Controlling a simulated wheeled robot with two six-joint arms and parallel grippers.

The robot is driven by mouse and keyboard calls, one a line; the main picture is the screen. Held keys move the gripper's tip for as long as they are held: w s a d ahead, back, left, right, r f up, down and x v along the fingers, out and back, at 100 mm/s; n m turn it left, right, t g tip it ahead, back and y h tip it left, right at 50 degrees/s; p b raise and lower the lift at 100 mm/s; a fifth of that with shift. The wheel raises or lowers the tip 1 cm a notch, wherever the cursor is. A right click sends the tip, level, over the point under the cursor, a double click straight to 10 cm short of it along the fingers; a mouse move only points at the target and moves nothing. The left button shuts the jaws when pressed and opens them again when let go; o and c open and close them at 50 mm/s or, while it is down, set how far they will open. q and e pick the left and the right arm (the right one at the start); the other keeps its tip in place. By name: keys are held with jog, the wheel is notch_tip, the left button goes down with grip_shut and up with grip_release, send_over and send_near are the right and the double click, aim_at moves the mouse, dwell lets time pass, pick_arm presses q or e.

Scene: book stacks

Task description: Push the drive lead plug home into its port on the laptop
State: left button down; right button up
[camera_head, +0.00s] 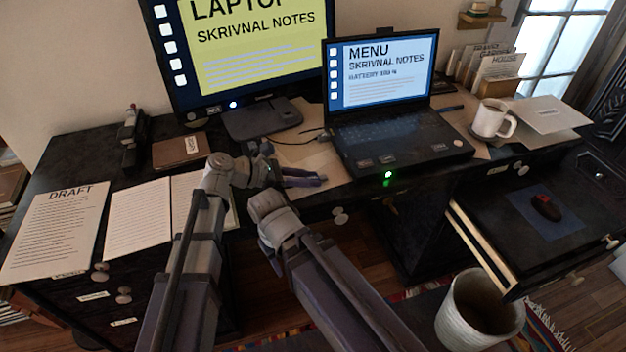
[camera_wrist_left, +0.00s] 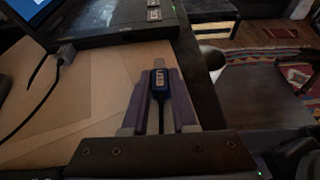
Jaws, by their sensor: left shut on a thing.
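The open laptop (camera_head: 399,137) stands on the desk, and its side edge is near the top of the left wrist view (camera_wrist_left: 112,38). My left gripper (camera_head: 316,180) is left of the laptop's front left corner, low over the desk. In the left wrist view its fingers (camera_wrist_left: 159,82) are shut on the drive lead plug (camera_wrist_left: 158,79), a dark blue plug with a pale label and a cable trailing back. The plug points at the laptop side, with a visible gap between. I cannot make out the port. My right arm shows at lower middle, but its gripper is not seen.
Another cable's plug (camera_wrist_left: 67,50) sits at the laptop side, left of my held plug. A monitor (camera_head: 245,55), notebook (camera_head: 138,218), mug (camera_head: 492,120) and open drawer (camera_head: 490,225) are around. The desk's front edge is close to my left gripper.

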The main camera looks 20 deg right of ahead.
pick_arm(q)
jog(key=shift+r, duration=0.1)
notch_tip(320, 180, up, 10)
jog(key=p, duration=1)
